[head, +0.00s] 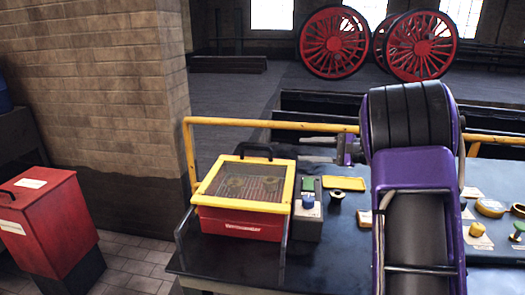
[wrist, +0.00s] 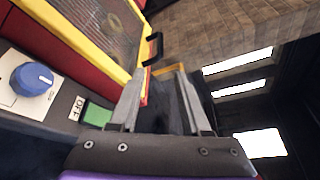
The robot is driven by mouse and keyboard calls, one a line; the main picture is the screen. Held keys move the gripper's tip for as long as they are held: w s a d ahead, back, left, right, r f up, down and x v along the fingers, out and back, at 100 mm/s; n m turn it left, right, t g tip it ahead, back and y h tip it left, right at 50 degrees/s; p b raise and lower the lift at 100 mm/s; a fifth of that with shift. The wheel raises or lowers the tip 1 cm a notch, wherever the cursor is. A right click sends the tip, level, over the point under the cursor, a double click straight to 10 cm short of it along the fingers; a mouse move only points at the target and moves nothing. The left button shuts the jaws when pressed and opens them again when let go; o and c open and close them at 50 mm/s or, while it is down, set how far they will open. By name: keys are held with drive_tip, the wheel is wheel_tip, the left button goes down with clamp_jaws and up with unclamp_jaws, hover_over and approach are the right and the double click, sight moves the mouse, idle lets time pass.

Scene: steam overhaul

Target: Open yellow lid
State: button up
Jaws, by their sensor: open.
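The yellow lid (head: 206,181) is a yellow frame with a see-through window, lying shut on a red box (head: 238,224) at the left of the bench. A black handle (head: 256,148) stands at its far edge. In the wrist view the yellow lid (wrist: 79,40) fills the upper left, and the black handle (wrist: 153,48) shows just beyond the fingertips. My gripper (head: 306,148) is to the right of the lid, pointing left towards the handle side, apart from it. In the wrist view my gripper (wrist: 165,88) is open, with nothing between its fingers.
A grey control box with a blue knob (head: 308,202) and a green button (head: 308,184) stands right of the red box. A yellow rail (head: 270,123) runs behind the bench. Rings and small parts lie at the right. A brick wall (head: 100,90) rises at the left.

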sight(266, 149)
drive_tip(key=x, duration=1.6)
clamp_jaws()
idle(0.8)
